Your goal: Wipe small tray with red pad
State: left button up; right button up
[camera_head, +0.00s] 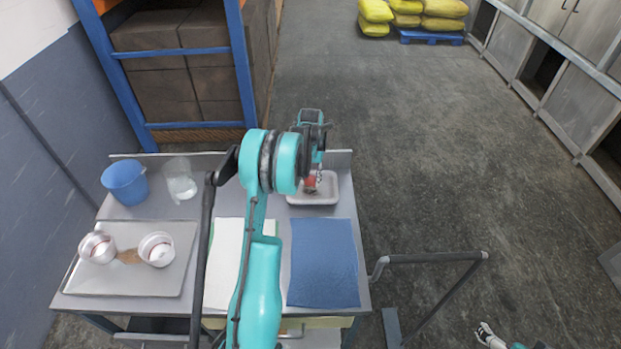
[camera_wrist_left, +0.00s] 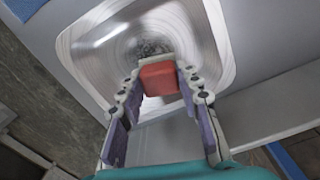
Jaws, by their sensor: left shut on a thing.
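The small tray (camera_head: 328,197) is pale and shallow, at the back right of the table in the head view. In the left wrist view the small tray (camera_wrist_left: 217,28) has a rounded rim, a shiny swirled floor and a dark speckled patch. My left gripper (camera_head: 314,177) is over the tray, shut on the red pad (camera_head: 309,182). The red pad (camera_wrist_left: 159,79) shows between the fingertips in the wrist view, over the tray. I cannot tell whether it touches the tray floor. My right gripper (camera_head: 486,335) is low at the right, away from the table.
A white cloth (camera_head: 224,255) and a blue cloth (camera_head: 324,263) lie in front of the small tray.

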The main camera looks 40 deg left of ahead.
aim_at(314, 195)
pick_arm(q)
jog(key=shift+f+b, duration=0.4)
jog(key=shift+f, duration=0.15)
jog(key=shift+s+d+r+b, duration=0.1)
jog(key=shift+s+d+b, duration=0.3)
jog(key=shift+s+d, duration=0.9)
jog(key=shift+s+a, duration=0.1)
jog(key=shift+w+a+f+b, duration=0.2)
jog(key=shift+w+a+b, duration=0.2)
jog(key=shift+w+a, duration=0.85)
jog(key=shift+w+d, duration=0.45)
jog(key=shift+d, duration=0.05)
jog(key=shift+s+d, duration=0.4)
jog(key=shift+d, duration=0.05)
jog(key=shift+s+d+r+b, duration=0.1)
jog(key=shift+s+d+b, duration=0.25)
jog(key=shift+s+d, duration=0.45)
jog(key=shift+s, duration=0.1)
